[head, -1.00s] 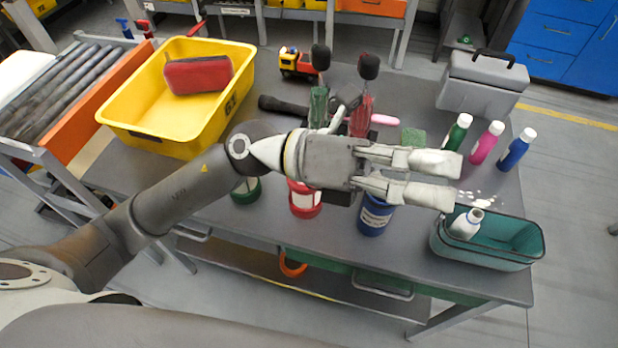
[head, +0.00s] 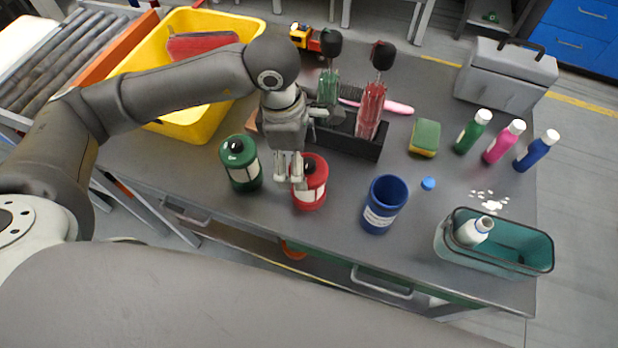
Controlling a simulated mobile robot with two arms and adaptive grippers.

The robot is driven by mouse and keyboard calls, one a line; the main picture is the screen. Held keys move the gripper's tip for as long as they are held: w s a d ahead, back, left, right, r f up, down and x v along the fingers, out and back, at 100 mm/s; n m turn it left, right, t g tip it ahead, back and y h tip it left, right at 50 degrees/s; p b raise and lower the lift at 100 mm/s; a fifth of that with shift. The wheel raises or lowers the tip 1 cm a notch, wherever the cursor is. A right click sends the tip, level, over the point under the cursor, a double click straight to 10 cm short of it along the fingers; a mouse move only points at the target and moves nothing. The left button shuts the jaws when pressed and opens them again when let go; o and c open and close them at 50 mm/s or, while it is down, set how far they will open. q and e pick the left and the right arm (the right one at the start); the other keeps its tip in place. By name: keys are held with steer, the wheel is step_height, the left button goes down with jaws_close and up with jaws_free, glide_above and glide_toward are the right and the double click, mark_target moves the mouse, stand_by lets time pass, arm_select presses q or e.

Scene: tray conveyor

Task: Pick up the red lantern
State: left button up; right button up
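The red lantern (head: 312,190), a red canister with a pale label band and a dark top, stands upright near the table's front edge. My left gripper (head: 289,180) points down at its left upper side, with its two pale fingers apart. One finger overlaps the lantern's left edge in the picture; I cannot tell whether it touches. Nothing shows held between the fingers. A similar green lantern (head: 243,170) stands just left of the gripper. My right gripper is not in view.
A blue cup (head: 384,205) stands right of the red lantern. A black holder (head: 345,143) with green and red brushes is behind it. A yellow bin (head: 190,128) is at the back left, a teal basket (head: 500,257) at the front right. Several bottles stand at right.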

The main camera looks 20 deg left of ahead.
mark_target(308, 176)
arm_select(q)
steer(key=shift+d+f, duration=0.15)
steer(key=shift+f, duration=0.75)
steer(key=shift+w+d+f+p, duration=0.1)
steer(key=shift+d+f+p, duration=0.2)
steer(key=shift+f+p, duration=0.3)
steer(key=f, duration=0.1)
steer(key=d+f+p, duration=0.1)
steer(key=f, duration=0.1)
steer(key=shift+w+f+p, duration=0.1)
steer(key=shift+f+p, duration=0.05)
steer(key=shift+p, duration=0.15)
steer(key=shift+w+f, duration=0.1)
steer(key=shift+f, duration=0.35)
steer(key=c, duration=1.2)
